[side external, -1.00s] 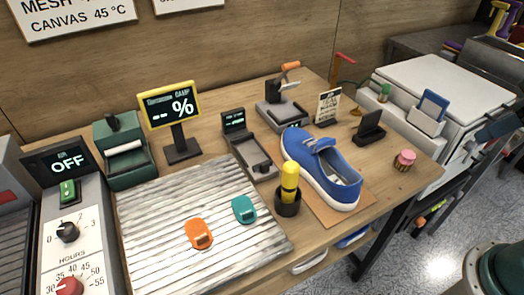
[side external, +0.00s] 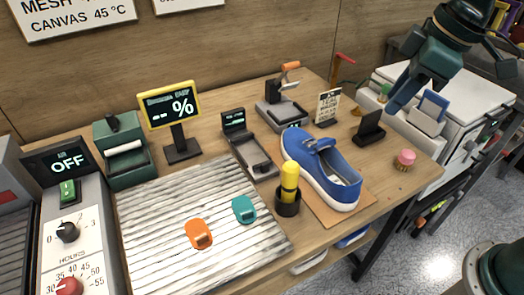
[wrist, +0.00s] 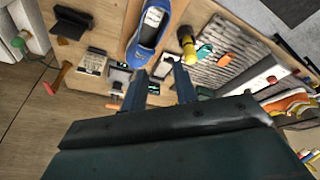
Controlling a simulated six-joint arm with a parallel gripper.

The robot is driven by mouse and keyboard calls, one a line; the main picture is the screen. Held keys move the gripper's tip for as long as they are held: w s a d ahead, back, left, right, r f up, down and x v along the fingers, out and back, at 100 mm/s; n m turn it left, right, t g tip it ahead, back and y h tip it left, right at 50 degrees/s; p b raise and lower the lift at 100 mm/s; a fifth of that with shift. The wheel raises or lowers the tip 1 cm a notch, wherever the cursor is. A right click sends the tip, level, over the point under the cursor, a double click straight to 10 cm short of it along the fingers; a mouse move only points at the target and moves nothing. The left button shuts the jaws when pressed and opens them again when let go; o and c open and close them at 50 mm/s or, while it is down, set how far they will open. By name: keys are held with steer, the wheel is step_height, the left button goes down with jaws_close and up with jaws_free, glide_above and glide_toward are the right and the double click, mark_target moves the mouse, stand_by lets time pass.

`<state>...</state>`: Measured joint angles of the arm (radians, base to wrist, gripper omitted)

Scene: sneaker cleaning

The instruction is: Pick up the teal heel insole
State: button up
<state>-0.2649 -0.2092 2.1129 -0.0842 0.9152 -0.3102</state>
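The teal heel insole (side external: 244,209) lies flat on the grey ribbed mat (side external: 165,195), right of a similar orange heel insole (side external: 199,234). In the wrist view, the teal insole (wrist: 204,52) shows small beyond the fingers, near the orange one (wrist: 225,60). My gripper (side external: 398,103) is at the upper right in the side view, high above the table's right end and far from the teal insole. In the wrist view, my gripper (wrist: 161,70) has its two fingers apart with nothing held between them.
A blue sneaker (side external: 322,170) and a yellow-handled tool in a black cup (side external: 289,190) stand right of the mat. A percent display (side external: 170,107), a small scale-like device (side external: 250,150) and a green box (side external: 124,150) stand behind.

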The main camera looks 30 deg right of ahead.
steer(key=w+a+f+n+g, duration=0.1)
steer(key=w+a+f+n, duration=0.2)
steer(key=a, duration=0.4)
steer(key=w+a+f+n+g, duration=0.1)
steer(key=w+a+f+n, duration=0.1)
steer(key=a+f, duration=0.3)
steer(key=w+a+f+n+g, duration=0.1)
steer(key=w+a+f+n, duration=0.2)
steer(key=a, duration=0.6)
steer(key=shift+w+a+f+n, duration=0.35)
steer(key=shift+f+n, duration=0.2)
steer(key=shift+n, duration=0.25)
steer(key=shift+f, duration=0.1)
glide_above(248, 212)
steer(key=shift+w+d+f, duration=0.1)
steer(key=shift+d+f, duration=0.1)
steer(key=shift+f, duration=1.9)
steer(key=shift+d+f, duration=0.2)
steer(key=shift+f, duration=1.9)
steer(key=shift+s+a+f, duration=0.1)
steer(key=shift+a+f, duration=0.05)
steer(key=shift+f, duration=1.15)
steer(key=shift+s+a+f, duration=0.1)
steer(key=shift+a+f, duration=0.05)
steer(key=shift+f, duration=1.1)
jaws_close()
